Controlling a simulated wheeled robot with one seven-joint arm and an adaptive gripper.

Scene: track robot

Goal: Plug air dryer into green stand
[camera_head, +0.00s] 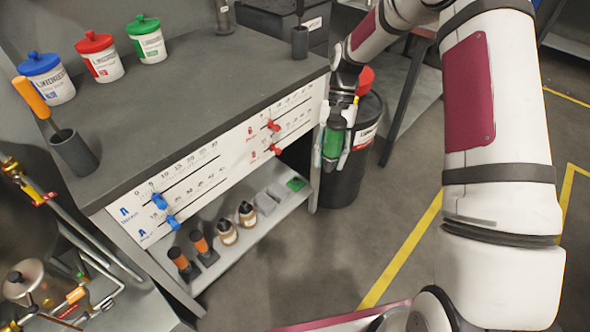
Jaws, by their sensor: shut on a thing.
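My gripper (332,164) is at the right end of the workbench, in front of a black bin. It is shut on a green cylindrical thing, which appears to be the air dryer (333,143). It hangs roughly upright between the pale fingers, which partly hide it. The green stand (296,184) is a small flat block at the right end of the lower shelf. The held thing is apart from it, higher and to the right.
The lower shelf (240,255) also bears two grey stands, two tan-and-white items and two orange-and-black items (179,259). The white slider panel (225,160) overhangs the shelf. The black bin (350,165) stands close behind my gripper. Open floor lies in front.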

